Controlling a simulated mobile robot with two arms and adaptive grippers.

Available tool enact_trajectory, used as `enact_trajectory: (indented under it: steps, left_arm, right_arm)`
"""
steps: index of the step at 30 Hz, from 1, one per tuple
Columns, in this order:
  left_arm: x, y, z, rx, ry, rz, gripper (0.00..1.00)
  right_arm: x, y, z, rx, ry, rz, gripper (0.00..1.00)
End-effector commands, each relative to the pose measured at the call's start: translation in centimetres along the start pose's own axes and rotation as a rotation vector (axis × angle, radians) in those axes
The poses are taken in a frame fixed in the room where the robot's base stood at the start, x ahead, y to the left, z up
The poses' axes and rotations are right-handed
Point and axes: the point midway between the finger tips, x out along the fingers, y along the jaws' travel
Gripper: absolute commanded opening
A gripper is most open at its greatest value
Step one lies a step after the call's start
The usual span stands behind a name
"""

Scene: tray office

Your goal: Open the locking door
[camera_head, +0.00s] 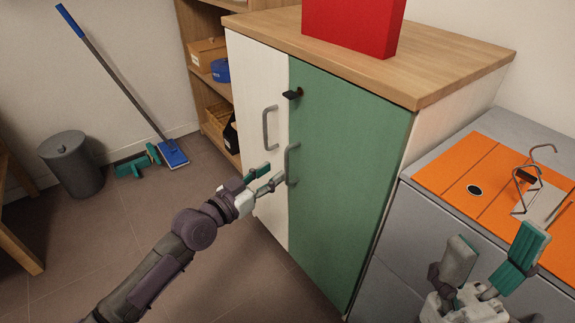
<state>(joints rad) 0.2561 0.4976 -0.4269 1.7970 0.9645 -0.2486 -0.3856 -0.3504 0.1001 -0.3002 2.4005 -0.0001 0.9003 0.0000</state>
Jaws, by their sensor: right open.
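The cabinet has a green door (345,170) on the right, closed, and a white door (260,90) on the left. A dark key or knob (292,94) sticks out near the green door's upper left edge. A grey vertical bar handle (288,160) is below it. My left gripper (276,173) is beside the lower end of this handle, its fingers apart. I cannot tell whether it touches the handle. My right gripper (495,262) is open and empty at the lower right, away from the door, in front of the grey drawer unit.
A red box (352,22) stands on the cabinet's wooden top (440,62). An orange-topped grey unit (470,165) with a wire stand (530,180) is at the right. Open floor lies before the cabinet.

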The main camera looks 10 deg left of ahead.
Motion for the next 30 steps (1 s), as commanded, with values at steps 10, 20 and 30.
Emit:
enact_trajectory:
  steps: [10, 20, 30]
  left_arm:
    - [5.6, 0.0, 0.1, -0.001, 0.001, 0.000, 0.37]
    - [6.3, 0.0, 0.0, 0.001, -0.001, 0.000, 0.37]
    - [6.3, 0.0, 0.0, 0.000, -0.001, 0.000, 0.00]
  right_arm:
    - [0.0, 0.0, 0.5, -0.004, 0.032, -0.016, 0.72]
    - [0.5, 0.0, 0.5, -0.005, 0.043, -0.021, 0.72]
    - [0.5, 0.0, 0.5, -0.005, 0.043, -0.018, 0.72]
